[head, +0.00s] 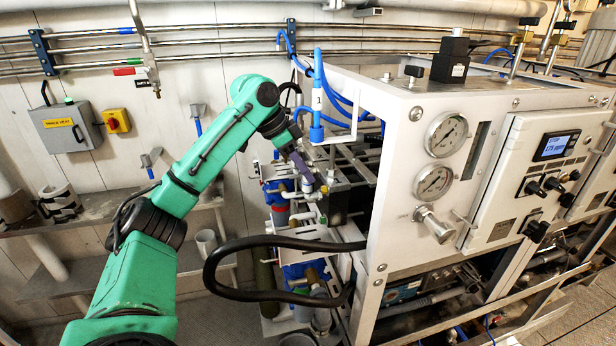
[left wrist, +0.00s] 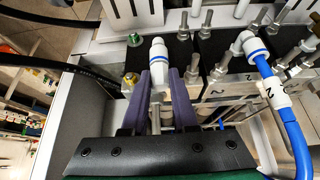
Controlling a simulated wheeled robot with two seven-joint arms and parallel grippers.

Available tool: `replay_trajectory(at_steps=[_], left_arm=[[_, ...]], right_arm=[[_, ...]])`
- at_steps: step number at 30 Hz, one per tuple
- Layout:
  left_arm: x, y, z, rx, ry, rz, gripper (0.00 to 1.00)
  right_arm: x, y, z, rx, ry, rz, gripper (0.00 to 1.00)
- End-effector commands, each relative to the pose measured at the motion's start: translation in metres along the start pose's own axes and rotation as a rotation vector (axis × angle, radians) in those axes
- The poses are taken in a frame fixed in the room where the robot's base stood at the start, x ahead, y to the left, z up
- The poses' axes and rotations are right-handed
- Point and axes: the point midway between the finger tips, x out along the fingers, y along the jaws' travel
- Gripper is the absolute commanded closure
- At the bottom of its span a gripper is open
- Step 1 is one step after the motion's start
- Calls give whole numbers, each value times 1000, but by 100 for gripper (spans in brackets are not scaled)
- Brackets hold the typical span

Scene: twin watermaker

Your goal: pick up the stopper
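A white stopper with a blue ring (left wrist: 158,55) stands on the fittings at the front of the machine in the left wrist view. The two purple fingers of my left gripper (left wrist: 161,78) lie on either side of it, with little or no gap. I cannot tell whether they press on it. In the head view my left gripper (head: 308,180) points down at the machine's left end, and I cannot make out the stopper there. My right gripper is not in view.
A blue hose with a white elbow (left wrist: 249,45) rises right of the gripper, among several metal studs (left wrist: 195,62). A black hose (head: 232,292) loops below my arm. The white machine cabinet (head: 400,220) stands to the right. An upright blue-tipped tube (head: 317,100) is close to my wrist.

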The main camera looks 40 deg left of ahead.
Motion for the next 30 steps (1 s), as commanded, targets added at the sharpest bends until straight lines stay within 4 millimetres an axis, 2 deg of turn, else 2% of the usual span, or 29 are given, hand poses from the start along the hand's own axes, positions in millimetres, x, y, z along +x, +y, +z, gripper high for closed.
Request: replay_trajectory(at_steps=[11, 17, 20, 24, 27, 30], left_arm=[[-1, 0, -1, 0, 1, 0, 100], [-17, 0, -11, 2, 7, -1, 100], [-37, 0, -23, 3, 10, -1, 100], [-82, 1, -50, 4, 13, 0, 100], [-122, 0, -70, 0, 5, -3, 100], [-150, 0, -85, 0, 4, -3, 100]], right_arm=[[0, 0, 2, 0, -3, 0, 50], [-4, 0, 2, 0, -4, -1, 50], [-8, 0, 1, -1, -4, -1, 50], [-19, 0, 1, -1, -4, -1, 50], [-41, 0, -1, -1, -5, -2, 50], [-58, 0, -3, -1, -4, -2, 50]])
